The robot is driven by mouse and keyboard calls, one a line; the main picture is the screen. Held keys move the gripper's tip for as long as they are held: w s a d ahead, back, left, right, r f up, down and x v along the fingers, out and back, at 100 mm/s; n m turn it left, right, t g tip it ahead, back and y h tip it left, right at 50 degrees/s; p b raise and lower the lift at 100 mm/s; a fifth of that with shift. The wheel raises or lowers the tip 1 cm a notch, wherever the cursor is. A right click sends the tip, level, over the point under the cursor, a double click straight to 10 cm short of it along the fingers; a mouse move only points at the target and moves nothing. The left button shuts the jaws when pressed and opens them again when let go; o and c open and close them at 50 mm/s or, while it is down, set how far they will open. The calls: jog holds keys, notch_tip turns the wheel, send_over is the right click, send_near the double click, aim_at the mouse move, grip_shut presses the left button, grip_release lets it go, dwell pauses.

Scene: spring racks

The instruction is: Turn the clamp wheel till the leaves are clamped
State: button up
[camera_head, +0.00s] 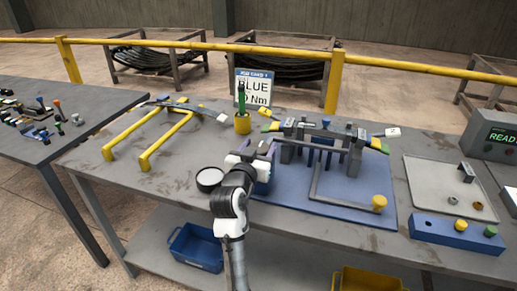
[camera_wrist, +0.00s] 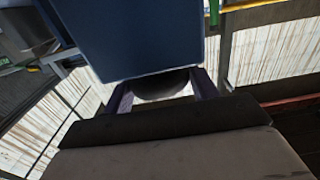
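My gripper (camera_head: 260,149) is at the left end of the blue clamp fixture (camera_head: 345,207), with its two purple fingers apart. In the wrist view, a dark round part (camera_wrist: 160,87), possibly the clamp wheel, shows between the spread fingers (camera_wrist: 163,88), partly hidden by a blue block (camera_wrist: 135,40). Light shows beside it, and I see no clear grip. In the head view my arm hides the wheel area. The stacked leaves (camera_head: 325,132) lie across the fixture's uprights, with tagged ends. A grey bent lever with a yellow knob (camera_head: 379,202) lies at the fixture's front.
A yellow cup with a green tool (camera_head: 242,123) stands behind my gripper, before a card reading BLUE. A yellow rack (camera_head: 150,140) is at left. A blue block with buttons (camera_head: 455,233) and a READY display (camera_head: 499,137) are at right.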

jog(key=c, duration=0.4)
jog(key=shift+f+h+b, duration=0.1)
jog(key=shift+h+b, duration=0.2)
jog(key=shift+b, duration=0.05)
jog(key=shift+a+f+m+g+h+b, duration=0.15)
jog(key=shift+m+g+h+b, duration=0.45)
jog(key=shift+m+h+b, duration=0.45)
jog(key=m+g+h+b, duration=0.3)
jog(key=h+b, duration=0.1)
jog(key=h, duration=0.1)
jog(key=shift+w+m+g+b, duration=0.1)
jog(key=shift+m+g+b, duration=0.25)
jog(key=shift+g+b, duration=0.05)
jog(key=shift+m+g+h+b, duration=1.1)
jog(key=shift+m+g+h, duration=0.25)
jog(key=shift+g, duration=0.35)
jog(key=shift+r, duration=0.2)
jog(key=o, duration=1)
